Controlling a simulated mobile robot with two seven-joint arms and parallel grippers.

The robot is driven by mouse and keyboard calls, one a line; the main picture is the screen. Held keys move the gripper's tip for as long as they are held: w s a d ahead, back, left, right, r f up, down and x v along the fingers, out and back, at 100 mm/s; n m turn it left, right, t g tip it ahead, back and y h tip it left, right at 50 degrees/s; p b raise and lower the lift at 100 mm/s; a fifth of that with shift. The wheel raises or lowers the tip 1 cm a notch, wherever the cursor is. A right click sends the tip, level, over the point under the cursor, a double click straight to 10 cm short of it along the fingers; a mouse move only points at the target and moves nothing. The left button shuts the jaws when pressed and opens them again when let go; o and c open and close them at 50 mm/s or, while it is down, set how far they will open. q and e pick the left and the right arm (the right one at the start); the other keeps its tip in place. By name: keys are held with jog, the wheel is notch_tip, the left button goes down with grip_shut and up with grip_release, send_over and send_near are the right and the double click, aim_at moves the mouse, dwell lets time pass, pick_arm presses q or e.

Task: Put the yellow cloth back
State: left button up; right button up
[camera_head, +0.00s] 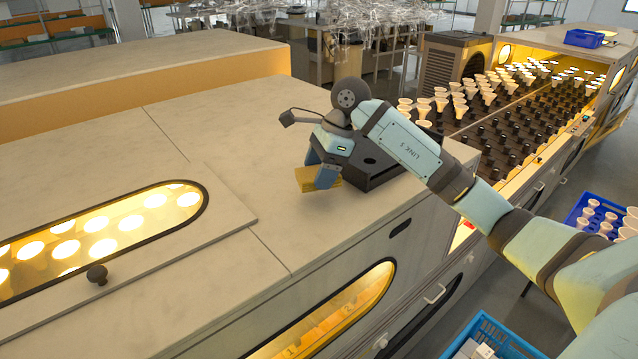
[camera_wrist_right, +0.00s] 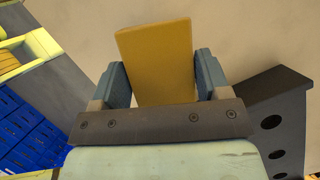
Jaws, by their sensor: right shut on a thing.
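The yellow cloth (camera_head: 318,179) is a folded flat block in the fingers of my right gripper (camera_head: 324,172). In the right wrist view the cloth (camera_wrist_right: 158,62) sits between the two blue fingers of the gripper (camera_wrist_right: 160,82), which is shut on it. The cloth is low over the pale top of the cabinet (camera_head: 250,130); I cannot tell whether it touches the surface. A dark box with holes (camera_head: 372,165) stands on the cabinet top, just right of the gripper. It also shows in the right wrist view (camera_wrist_right: 272,115). My left gripper is not in view.
A lit oval window (camera_head: 110,232) with a dark knob (camera_head: 97,273) is set in the cabinet top at left. Racks of bulbs (camera_head: 500,110) stand at the back right. Blue crates (camera_head: 490,338) are below at the right. The cabinet top around the cloth is mostly clear.

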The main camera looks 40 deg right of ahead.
aim_at(319, 199)
notch_tip(319, 199, down, 4)
jog(key=shift+f+p, duration=0.15)
jog(key=shift+p, duration=0.25)
jog(key=shift+f, duration=0.3)
jog(key=o, duration=0.8)
jog(key=shift+r, duration=0.3)
jog(key=shift+d+r, duration=0.2)
jog(key=shift+r, duration=0.05)
jog(key=b+v, duration=0.3)
jog(key=v, duration=0.8)
jog(key=shift+r, duration=0.1)
jog(key=shift+s, duration=0.1)
